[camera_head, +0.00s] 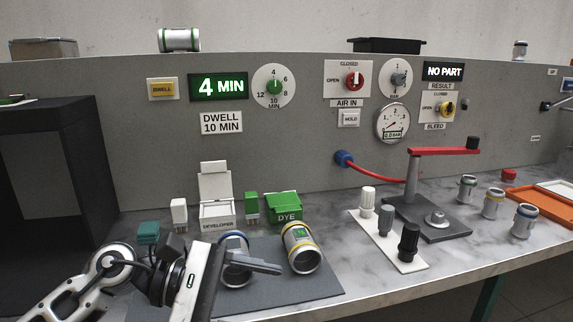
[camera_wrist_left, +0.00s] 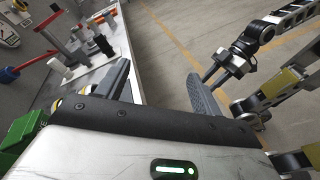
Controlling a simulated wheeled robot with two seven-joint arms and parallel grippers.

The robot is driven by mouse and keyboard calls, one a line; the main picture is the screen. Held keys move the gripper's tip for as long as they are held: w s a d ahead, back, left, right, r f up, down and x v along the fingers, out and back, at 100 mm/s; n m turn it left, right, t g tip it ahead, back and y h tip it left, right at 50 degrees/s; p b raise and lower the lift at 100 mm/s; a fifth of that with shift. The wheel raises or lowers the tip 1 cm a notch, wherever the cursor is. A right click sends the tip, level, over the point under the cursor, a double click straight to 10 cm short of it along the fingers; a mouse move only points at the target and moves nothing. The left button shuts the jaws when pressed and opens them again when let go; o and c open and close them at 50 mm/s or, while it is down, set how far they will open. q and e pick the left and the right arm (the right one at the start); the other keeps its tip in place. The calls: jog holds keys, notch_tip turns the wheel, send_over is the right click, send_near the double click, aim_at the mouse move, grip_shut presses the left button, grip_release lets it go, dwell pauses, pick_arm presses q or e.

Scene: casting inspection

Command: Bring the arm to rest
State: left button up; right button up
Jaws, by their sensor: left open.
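My left gripper (camera_head: 262,266) reaches in from the lower left over the dark mat (camera_head: 310,285) near the front of the bench. In the left wrist view its two fingers (camera_wrist_left: 160,78) are spread apart, with only floor and bench edge seen between them. A casting with yellow rings and a green label (camera_head: 300,248) is on the mat just right of the fingertip.
The white developer box (camera_head: 217,212) and green dye box (camera_head: 284,207) stand behind the mat. A dark stand with a red lever (camera_head: 443,151) and several ringed castings (camera_head: 492,204) are to the right. An orange tray (camera_head: 540,206) lies at far right. A black booth (camera_head: 85,160) fills the left.

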pick_arm(q)
jog(key=a+f+m+t+y+p, duration=0.1)
jog(key=a+f+m+t+y, duration=0.25)
jog(key=m+t, duration=0.85)
jog(key=a+f+m+t+y+p, duration=0.1)
jog(key=a+f+m+t+y, duration=0.3)
jog(key=m, duration=1.3)
jog(key=s+a+f+n+g+y+p, duration=0.1)
jog(key=s+f+n+g+y, duration=0.3)
jog(key=s+f+n, duration=0.8)
notch_tip(320, 180, down, 3)
jog(key=a+n+g, duration=0.1)
jog(key=n, duration=0.2)
jog(key=shift+a+g, duration=0.15)
jog(key=shift+g, duration=0.15)
